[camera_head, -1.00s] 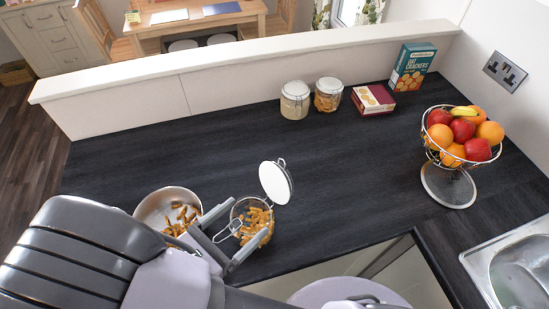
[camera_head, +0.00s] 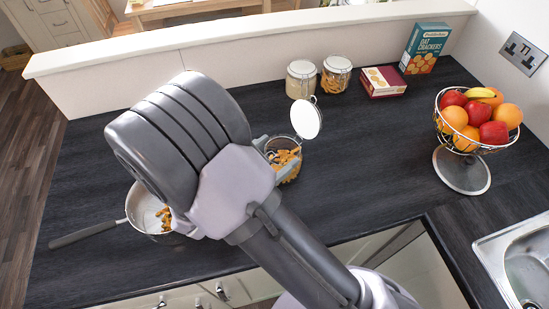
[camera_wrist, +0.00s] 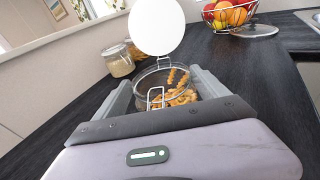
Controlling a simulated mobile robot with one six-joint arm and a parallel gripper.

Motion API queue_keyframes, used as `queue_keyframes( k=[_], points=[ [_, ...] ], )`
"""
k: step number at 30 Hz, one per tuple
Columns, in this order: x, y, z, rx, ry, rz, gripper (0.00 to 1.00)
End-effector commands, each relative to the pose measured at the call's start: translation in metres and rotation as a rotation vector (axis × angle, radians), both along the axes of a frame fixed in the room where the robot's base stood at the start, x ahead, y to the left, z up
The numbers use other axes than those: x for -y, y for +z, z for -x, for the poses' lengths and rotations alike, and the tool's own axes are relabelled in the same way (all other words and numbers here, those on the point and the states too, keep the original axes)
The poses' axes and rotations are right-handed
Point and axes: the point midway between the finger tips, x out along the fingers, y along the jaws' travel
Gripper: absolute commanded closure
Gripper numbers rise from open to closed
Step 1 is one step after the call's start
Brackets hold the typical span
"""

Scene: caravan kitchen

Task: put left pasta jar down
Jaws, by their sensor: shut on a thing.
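The pasta jar (camera_head: 287,169) is clear glass with its round white lid (camera_head: 306,119) swung open and orange-brown pasta inside. It stands roughly upright over the dark worktop, right of the pan. I cannot tell whether its base touches the worktop. My gripper (camera_wrist: 165,92) is shut on this jar, one grey finger on each side in the wrist view. In that view the open lid (camera_wrist: 157,27) rises behind the jar. My arm hides most of the gripper in the head view.
A metal pan (camera_head: 147,212) with some pasta sits left, partly behind my arm. Two closed jars, one pale (camera_head: 301,82) and one with pasta (camera_head: 336,76), stand behind, near a maroon box (camera_head: 383,83) and cracker box (camera_head: 424,48). A fruit basket (camera_head: 468,143) is right. Worktop between is clear.

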Motion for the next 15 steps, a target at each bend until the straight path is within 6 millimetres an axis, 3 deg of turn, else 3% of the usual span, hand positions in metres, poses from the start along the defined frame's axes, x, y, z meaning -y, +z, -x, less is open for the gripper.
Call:
queue_keyframes(
  k=[1,10,11,13,15],
  points=[
    [0.0000,-0.0085,0.0000,0.001,0.000,0.001,0.89],
    [-0.0002,-0.0083,0.0004,0.001,0.000,-0.001,0.89],
    [-0.0003,-0.0084,0.0004,0.000,0.000,0.000,0.13],
    [-0.0003,-0.0080,0.0004,0.000,0.000,0.000,0.00],
    [-0.0003,-0.0079,0.0005,0.000,0.000,0.000,0.00]
  ],
)
